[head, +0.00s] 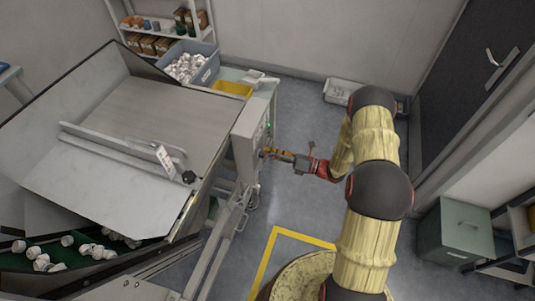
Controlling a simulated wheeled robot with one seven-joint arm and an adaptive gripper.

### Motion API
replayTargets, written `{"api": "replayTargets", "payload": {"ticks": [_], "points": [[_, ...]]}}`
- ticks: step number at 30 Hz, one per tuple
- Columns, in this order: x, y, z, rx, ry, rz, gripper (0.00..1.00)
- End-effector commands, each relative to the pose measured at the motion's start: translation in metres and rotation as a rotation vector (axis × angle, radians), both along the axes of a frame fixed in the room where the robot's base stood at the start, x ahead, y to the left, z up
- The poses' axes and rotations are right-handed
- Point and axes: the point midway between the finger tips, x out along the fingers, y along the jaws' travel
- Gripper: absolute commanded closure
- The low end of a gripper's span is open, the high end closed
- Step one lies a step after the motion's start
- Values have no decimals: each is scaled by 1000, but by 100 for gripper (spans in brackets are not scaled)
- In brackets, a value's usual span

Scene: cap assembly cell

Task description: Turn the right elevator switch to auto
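A grey control box (246,145) stands on the right side of the elevator machine, with small coloured controls on its right face. My gripper (268,152) reaches leftward to that face, with its fingertips at or very close to the controls. The switch itself is hidden or too small to make out, and so is its setting. I cannot tell whether the fingers touch it or whether they are open or shut.
The elevator's metal hopper (130,120) fills the left. Behind it are a grey bin of white caps (207,75) and a yellow tray (232,89) on a bench. A grey cabinet (455,232) stands at right. Floor (290,205) between is clear.

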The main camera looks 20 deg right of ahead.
Motion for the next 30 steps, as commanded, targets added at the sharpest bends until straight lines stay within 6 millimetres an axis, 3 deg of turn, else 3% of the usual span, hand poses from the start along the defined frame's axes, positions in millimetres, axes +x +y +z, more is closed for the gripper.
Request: {"api": "replayTargets", "payload": {"ticks": [10, 30], "points": [[3, 4, 0, -1, 0, -1, 65], [3, 4, 0, -1, 0, -1, 100]]}}
